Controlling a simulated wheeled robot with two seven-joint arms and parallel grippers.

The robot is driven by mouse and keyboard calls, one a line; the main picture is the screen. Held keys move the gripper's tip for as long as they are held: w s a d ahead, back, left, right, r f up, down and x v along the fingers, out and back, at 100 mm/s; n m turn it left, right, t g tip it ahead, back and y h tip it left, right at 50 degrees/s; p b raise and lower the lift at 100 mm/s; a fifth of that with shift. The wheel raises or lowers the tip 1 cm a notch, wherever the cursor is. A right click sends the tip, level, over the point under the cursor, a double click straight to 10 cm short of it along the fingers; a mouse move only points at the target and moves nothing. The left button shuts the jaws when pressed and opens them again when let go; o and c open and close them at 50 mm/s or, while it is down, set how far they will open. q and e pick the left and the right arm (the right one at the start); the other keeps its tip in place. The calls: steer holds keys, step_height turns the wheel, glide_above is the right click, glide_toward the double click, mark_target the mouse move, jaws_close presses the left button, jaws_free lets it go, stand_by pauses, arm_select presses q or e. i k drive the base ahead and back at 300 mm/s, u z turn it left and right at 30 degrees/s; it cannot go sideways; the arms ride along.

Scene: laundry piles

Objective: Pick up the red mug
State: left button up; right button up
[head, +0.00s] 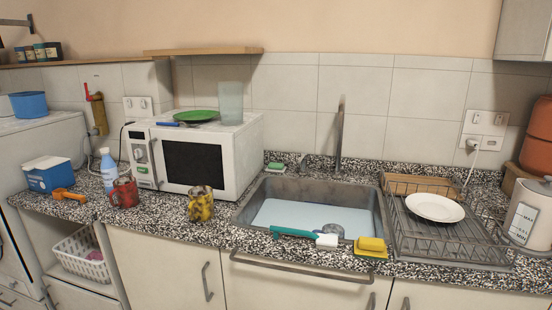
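The red mug (124,192) stands upright on the speckled countertop, in front of the left part of the microwave. It has dark markings on its side. A yellow patterned mug (201,204) stands to its right, apart from it. Neither of my grippers shows in the head view.
The microwave (225,155) stands behind the mugs, with a green plate and a clear cup on top. A spray bottle (108,170), an orange tool (69,194) and a blue box (48,175) are to the left. The sink (240,216) is to the right. Counter between the mugs is clear.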

mark_target(125, 190)
steer(key=k, duration=0.95)
steer(key=u, duration=1.8)
steer(key=i, duration=1.55)
steer(key=z, duration=0.35)
steer(key=i, duration=1.2)
steer(key=z, duration=1.05)
